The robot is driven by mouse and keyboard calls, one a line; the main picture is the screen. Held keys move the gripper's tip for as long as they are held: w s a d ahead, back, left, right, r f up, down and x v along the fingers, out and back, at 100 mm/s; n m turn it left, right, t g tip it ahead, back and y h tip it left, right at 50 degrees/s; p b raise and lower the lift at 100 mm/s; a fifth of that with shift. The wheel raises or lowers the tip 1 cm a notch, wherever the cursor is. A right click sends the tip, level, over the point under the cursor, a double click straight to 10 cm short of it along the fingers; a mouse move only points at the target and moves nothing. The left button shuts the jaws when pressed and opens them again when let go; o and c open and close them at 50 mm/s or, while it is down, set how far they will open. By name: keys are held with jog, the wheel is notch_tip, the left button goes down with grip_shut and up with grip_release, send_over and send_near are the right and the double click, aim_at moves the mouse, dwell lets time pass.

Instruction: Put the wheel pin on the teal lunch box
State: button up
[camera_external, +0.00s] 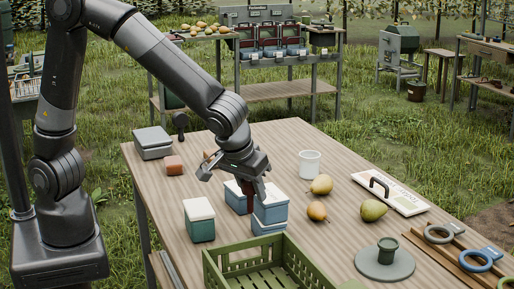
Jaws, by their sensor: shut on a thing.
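My gripper (238,176) is over the middle of the wooden table, just above a group of lidded boxes. It is shut on a small dark red thing (247,188), mostly hidden by the fingers; I cannot tell for sure whether it is the wheel pin. The teal lunch box (201,230), with a pale lid, stands upright at the table's left front, below and left of my gripper. A blue box (270,212) with a pale lid is just right of and below my gripper. Another pale-lidded box (233,188) is partly hidden under it.
A green crate (216,277) stands at the front edge.

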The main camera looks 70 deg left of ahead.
jog(key=s+a+r+n+g+y, duration=0.1)
jog(key=s+a+r+n, duration=0.1)
jog(key=s+a+n, duration=0.4)
jog(key=s+a+r+n+g+y, duration=0.1)
jog(key=s+a+r+n+g, duration=0.15)
jog(key=s, duration=0.55)
jog(key=n, duration=0.1)
send_over(199, 205)
jog(key=shift+t, duration=0.35)
jog(key=shift+s+f, duration=0.1)
jog(key=shift+f, duration=5.15)
jog(key=shift+f, duration=0.15)
jog(key=o, duration=1)
